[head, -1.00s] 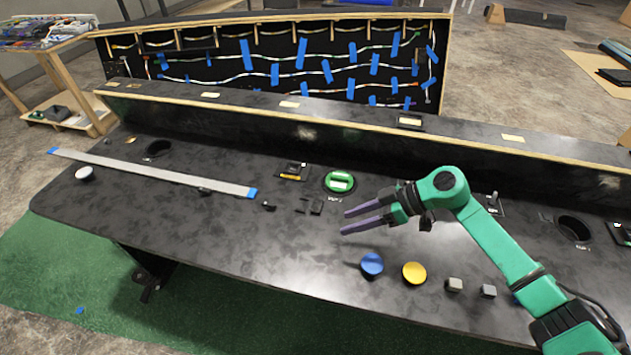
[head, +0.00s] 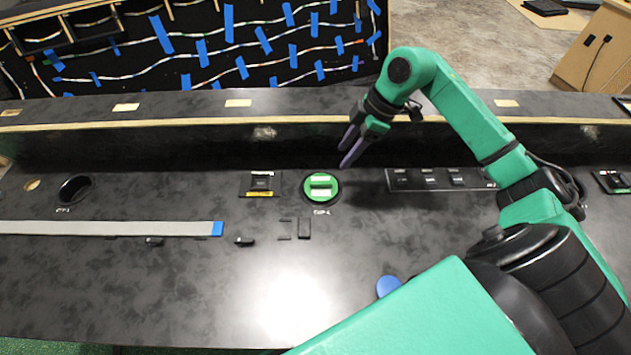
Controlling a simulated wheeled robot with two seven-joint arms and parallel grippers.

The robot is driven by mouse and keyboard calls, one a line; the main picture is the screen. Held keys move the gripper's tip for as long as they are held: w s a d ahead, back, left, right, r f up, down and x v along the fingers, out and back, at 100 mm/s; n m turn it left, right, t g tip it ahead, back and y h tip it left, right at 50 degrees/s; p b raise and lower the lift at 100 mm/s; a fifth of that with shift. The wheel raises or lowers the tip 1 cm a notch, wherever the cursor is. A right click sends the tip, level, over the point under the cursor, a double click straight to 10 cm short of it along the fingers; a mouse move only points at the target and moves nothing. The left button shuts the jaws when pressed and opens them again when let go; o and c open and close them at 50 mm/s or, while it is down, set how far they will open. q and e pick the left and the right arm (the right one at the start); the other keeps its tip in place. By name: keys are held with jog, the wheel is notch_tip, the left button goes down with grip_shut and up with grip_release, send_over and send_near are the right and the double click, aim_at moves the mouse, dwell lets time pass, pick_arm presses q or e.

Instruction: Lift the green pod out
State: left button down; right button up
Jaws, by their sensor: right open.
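The green pod (head: 321,187) is a round green disc with a raised, lighter bar across its top. It sits in a dark round seat in the black console top (head: 180,290), near the middle of the head view. My right gripper (head: 347,152) is open and empty. Its two purple-grey fingers point down and left, just above and to the right of the pod in the picture, apart from it. My left gripper is not in view.
A black module with a yellow label (head: 260,184) lies left of the pod. A switch panel (head: 430,179) lies to its right. A grey strip (head: 110,228), an empty round hole (head: 75,188) and a blue button (head: 388,286) are also on the console. A raised ledge (head: 320,103) runs behind.

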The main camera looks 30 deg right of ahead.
aim_at(321, 182)
jog(key=p+x, duration=0.1)
jog(key=x, duration=1)
jog(key=shift+w+a+r+p, duration=0.15)
jog(key=shift+a+p, duration=0.1)
jog(key=shift+p, duration=0.15)
jog(key=shift+f, duration=0.2)
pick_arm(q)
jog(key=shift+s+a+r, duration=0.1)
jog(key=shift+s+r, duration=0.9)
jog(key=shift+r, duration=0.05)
pick_arm(e)
grip_shut()
